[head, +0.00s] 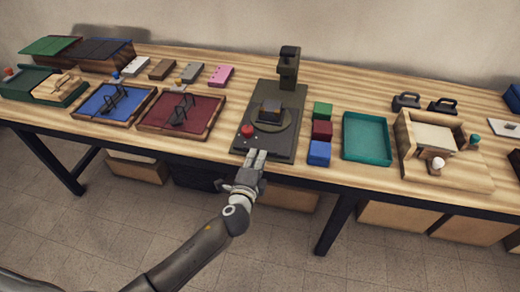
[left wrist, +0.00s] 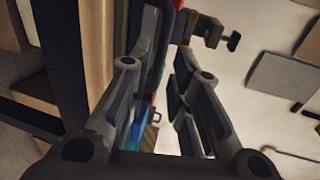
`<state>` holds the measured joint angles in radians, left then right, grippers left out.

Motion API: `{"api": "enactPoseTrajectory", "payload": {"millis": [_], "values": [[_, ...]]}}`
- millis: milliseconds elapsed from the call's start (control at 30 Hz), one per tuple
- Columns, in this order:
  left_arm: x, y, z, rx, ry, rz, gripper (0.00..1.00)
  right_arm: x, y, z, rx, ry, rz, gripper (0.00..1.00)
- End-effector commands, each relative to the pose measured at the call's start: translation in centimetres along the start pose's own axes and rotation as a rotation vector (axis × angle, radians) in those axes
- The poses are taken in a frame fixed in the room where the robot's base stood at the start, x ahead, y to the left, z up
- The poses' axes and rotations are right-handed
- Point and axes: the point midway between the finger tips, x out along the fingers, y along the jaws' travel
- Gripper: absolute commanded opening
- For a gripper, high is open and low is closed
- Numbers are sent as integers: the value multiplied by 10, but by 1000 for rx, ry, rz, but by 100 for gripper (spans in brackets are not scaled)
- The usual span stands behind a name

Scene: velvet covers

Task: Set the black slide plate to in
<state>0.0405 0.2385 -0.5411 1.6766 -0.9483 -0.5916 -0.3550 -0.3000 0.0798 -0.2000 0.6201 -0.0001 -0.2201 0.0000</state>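A dark machine with a flat base (head: 285,91) stands on the middle of the table. It has an upright column (head: 289,66) at the back, a round part with a dark block (head: 271,109) on it, and a red knob (head: 247,131) at its front left. I cannot tell clearly which part is the black slide plate or its setting. My left gripper (head: 257,154) is at the front edge of the base, just below the red knob. In the left wrist view its fingers (left wrist: 160,85) are apart with nothing visibly held. My right gripper is not in view.
Green (head: 322,109), dark red (head: 322,130) and blue (head: 319,153) blocks stand right of the machine, beside a teal tray (head: 346,139) and a wooden box (head: 406,150). Left are a red tray (head: 152,119) and a blue tray (head: 89,108). A wall closes the back.

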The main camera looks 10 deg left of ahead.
Motion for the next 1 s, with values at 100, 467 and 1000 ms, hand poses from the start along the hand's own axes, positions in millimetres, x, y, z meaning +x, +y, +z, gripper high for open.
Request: {"api": "enactPoseTrajectory", "payload": {"millis": [100,467,1000], "values": [[20,-1,0,0,0,0,19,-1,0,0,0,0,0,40],[48,0,0,-1,0,0,19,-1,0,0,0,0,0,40],[49,1,0,-1,1,1,0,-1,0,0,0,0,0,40]]}}
